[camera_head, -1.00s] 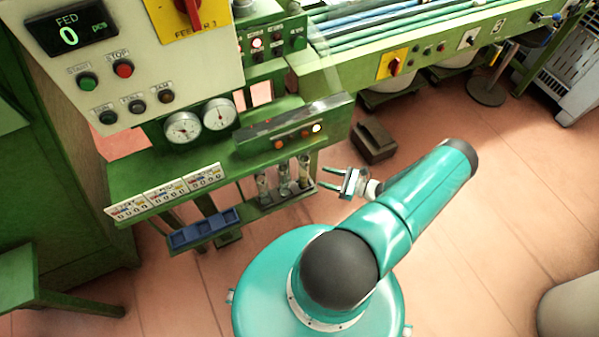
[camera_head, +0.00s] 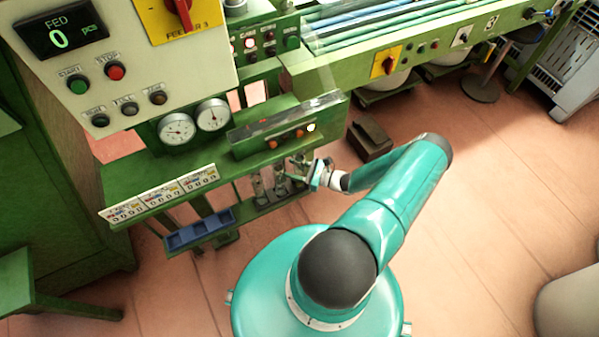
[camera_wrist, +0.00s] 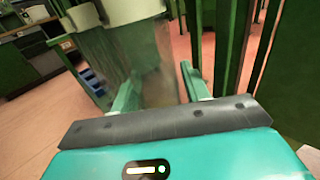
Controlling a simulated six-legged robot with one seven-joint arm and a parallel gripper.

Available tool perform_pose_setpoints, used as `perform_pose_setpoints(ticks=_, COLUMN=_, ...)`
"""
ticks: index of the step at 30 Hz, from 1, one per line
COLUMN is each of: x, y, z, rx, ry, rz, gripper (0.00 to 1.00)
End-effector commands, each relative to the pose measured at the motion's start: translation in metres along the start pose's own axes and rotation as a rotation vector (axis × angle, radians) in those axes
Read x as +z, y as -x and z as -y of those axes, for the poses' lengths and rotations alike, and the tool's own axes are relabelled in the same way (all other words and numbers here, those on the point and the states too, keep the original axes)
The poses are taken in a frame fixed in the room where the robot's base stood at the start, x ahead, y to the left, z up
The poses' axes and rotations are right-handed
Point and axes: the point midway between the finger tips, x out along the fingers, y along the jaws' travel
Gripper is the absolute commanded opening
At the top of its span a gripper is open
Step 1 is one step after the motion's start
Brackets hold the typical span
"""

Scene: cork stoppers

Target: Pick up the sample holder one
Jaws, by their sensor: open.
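Several clear glass sample holders with pale stoppers stand upright in a small green rack (camera_head: 268,205) below the machine's shelf. The left one (camera_head: 258,187) and the one beside it (camera_head: 280,184) show in the head view; my gripper covers most of the right one. I cannot tell which is number one. My gripper (camera_head: 300,172) is open at the right end of the rack. In the wrist view, my gripper (camera_wrist: 160,88) has its fingers on either side of a blurred glass holder (camera_wrist: 148,62). Contact cannot be made out.
A blue compartment tray (camera_head: 200,228) sits left of the rack. The green shelf with gauges (camera_head: 195,122) overhangs behind. A dark brown box (camera_head: 369,137) lies on the floor to the right.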

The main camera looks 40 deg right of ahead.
Motion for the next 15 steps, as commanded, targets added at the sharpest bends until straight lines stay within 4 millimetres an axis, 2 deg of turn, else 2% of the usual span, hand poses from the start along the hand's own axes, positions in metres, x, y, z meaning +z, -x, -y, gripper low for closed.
perform_pose_setpoints(ticks=2, x=0.0001, y=0.0002, z=0.0001, rx=0.0, ry=0.0, rz=0.0, gripper=0.42)
perform_pose_setpoints(ticks=6, x=0.0001, y=0.0004, z=0.0001, rx=0.0, ry=0.0, rz=0.0, gripper=0.15)
perform_pose_setpoints(ticks=7, x=0.0001, y=0.0004, z=0.0001, rx=0.0, ry=0.0, rz=0.0, gripper=0.12)
perform_pose_setpoints(ticks=15, x=0.0009, y=0.0005, z=0.0002, rx=0.0, ry=0.001, rz=0.0, gripper=0.12)
